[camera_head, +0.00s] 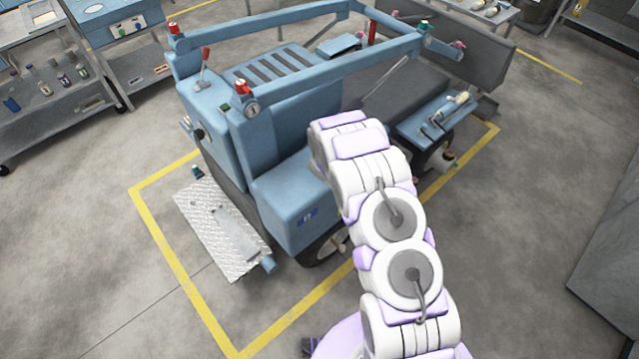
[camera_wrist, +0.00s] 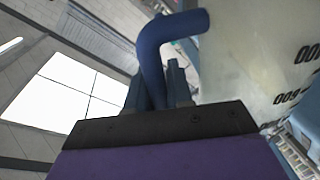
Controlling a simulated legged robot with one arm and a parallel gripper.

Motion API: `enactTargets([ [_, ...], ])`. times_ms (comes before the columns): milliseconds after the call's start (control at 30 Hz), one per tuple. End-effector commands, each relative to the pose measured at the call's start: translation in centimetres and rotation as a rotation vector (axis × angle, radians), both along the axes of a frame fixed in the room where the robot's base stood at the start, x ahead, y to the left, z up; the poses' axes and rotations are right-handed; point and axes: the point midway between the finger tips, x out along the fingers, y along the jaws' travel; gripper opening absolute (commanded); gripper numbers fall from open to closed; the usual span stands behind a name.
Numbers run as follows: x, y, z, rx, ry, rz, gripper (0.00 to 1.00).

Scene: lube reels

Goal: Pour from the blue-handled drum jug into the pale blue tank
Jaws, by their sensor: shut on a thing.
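In the wrist view my gripper (camera_wrist: 170,90) is shut on the blue handle (camera_wrist: 165,40) of the drum jug. The jug's pale, cloudy body (camera_wrist: 245,60) fills the upper right, with dark scale numbers on its side. Its spout and contents are out of view, and I cannot tell how far it is tilted. In the head view my arm reaches over the blue machine, and its links hide my gripper and the jug. The machine has a pale blue box-shaped tank (camera_head: 293,205) at its near corner, left of my arm; its top is partly hidden.
A metal tread plate (camera_head: 220,228) sticks out at left, and a blue side shelf (camera_head: 440,118) at right. Yellow lines frame the machine. Shelves with bottles (camera_head: 45,85) stand at left. The front floor is clear.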

Motion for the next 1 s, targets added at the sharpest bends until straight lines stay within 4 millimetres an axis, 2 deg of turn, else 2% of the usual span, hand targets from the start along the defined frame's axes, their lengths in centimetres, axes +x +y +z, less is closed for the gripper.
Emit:
enactTargets([
  [400, 0.6, 0.48, 0.46, -0.042, 0.046, 0.002, 0.0],
  [1000, 0.72, 0.55, 0.03, -0.071, 0.083, 0.0, 0.0],
])
